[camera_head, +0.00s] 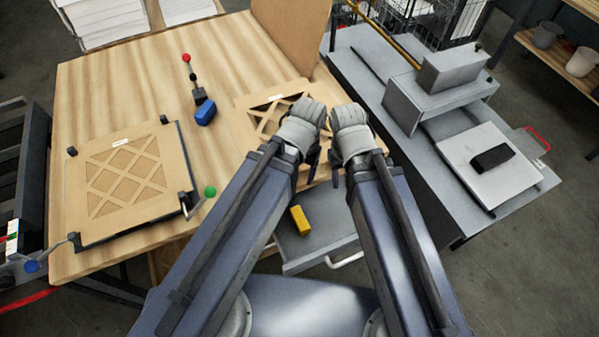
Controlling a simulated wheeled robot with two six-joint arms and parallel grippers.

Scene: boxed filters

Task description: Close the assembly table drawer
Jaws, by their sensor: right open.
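The grey drawer (291,256) stands pulled out from under the front edge of the wooden assembly table (215,70). A yellow block (300,220) lies in it, and its pale handle (346,260) is at the front right. My arms hide part of the drawer. My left gripper (304,122) is above the table's right part, beyond the drawer; its fingers are not clear. My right gripper (349,130) is beside it, near the table's right edge, open and with nothing seen in it. Neither gripper is at the handle.
A framed lattice filter (125,176) lies on the table's left, another lattice panel (265,103) partly under my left gripper. A grey bench (400,145) with a box-shaped device (440,93) is at right.

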